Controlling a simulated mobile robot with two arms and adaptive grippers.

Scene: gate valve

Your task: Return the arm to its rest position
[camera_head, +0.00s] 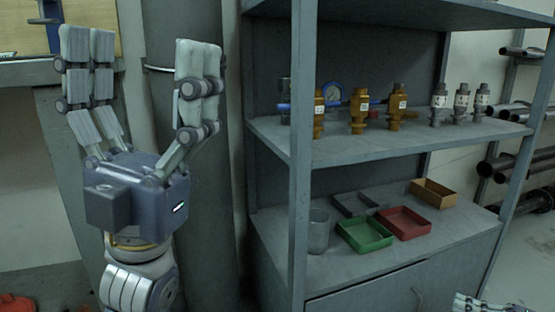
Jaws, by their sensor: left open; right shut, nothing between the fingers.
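My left gripper (144,62) is raised upright at the left of the head view. Its fingers are spread well apart, with nothing between them. It stands in front of a thick grey vertical pipe (190,15), left of the shelf unit, and holds no object. A small pale, ribbed part of my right gripper (480,304) shows at the bottom right edge, in front of the shelf's lower cabinet. It is shut and empty; most of it and its arm are cut off by the frame.
A grey metal shelf unit (297,185) fills the middle. Its upper shelf holds several brass valves (358,110) and grey fittings (461,102). The lower one holds a green tray (365,236), a red tray (404,223) and a clear cup (318,232). Pipes (495,165) lie on a rack at right.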

